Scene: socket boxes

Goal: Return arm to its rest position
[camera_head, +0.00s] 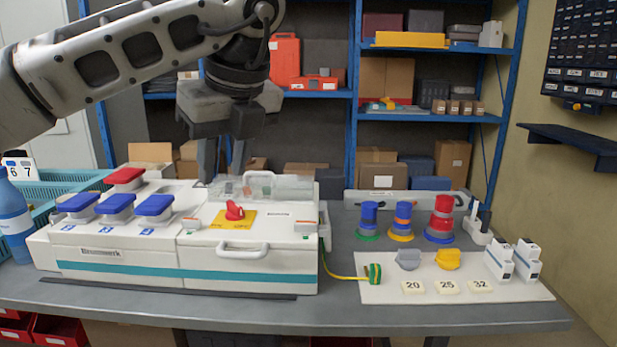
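My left arm comes in from the upper left of the head view. Its gripper (222,165) points down over the back of the white socket box (130,250), behind the red rotary switch (234,211). The two fingers stand apart, with nothing visible between them. The fingertips end near the clear-covered back part of the box; I cannot tell whether they touch it. My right arm and gripper do not show.
Blue-lidded sockets (115,205) and a red-lidded one (125,178) rise from the box. A white board (390,291) with plugs and number tags lies to the right. Coloured stacks (440,221) stand behind it. A blue bottle (13,225) is at far left.

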